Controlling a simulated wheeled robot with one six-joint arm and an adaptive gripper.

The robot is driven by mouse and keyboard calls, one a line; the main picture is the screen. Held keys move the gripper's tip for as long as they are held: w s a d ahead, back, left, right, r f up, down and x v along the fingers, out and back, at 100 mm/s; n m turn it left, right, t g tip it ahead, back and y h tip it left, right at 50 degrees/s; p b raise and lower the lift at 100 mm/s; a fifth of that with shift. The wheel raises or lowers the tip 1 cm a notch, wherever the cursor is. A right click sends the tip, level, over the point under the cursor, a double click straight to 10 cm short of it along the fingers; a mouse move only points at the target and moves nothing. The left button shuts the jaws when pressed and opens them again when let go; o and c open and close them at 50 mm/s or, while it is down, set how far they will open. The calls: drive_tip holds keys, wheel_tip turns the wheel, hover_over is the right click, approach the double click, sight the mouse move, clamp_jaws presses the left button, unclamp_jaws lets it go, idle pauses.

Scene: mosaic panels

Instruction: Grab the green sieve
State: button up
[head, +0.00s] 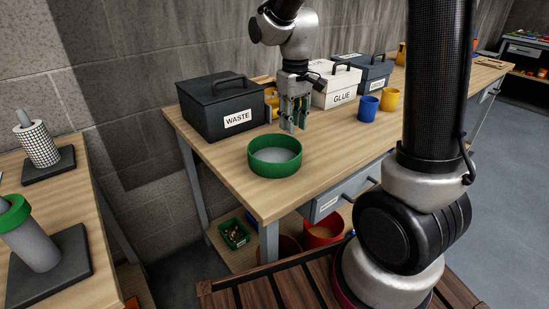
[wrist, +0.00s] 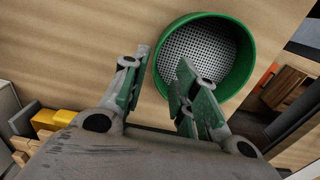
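The green sieve (head: 272,169) is a round green ring with a pale mesh floor, lying near the left front corner of the wooden workbench. My gripper (head: 290,126) points down just behind and to the right of it in the head view. In the wrist view, the sieve (wrist: 246,70) is at upper right, its mesh facing the camera. My gripper (wrist: 162,62) is open there and empty. Its right finger overlaps the mesh in the picture, and the near-left rim shows between the fingers. I cannot tell whether they touch, nor the height between them.
On the workbench (head: 335,150) stand a black WASTE box (head: 212,112), a white GLUE box (head: 333,85), a dark box (head: 373,73), and blue (head: 368,108) and yellow (head: 390,98) cups. A green ring (head: 14,212) sits on a grey post on the left table.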

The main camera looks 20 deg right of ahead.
sight(294, 141)
drive_tip(key=f, duration=0.6)
drive_tip(key=shift+s+d+f, duration=0.15)
drive_tip(key=shift+d+f, duration=0.05)
drive_tip(key=shift+f, duration=0.15)
drive_tip(key=shift+c, duration=0.4)
clamp_jaws()
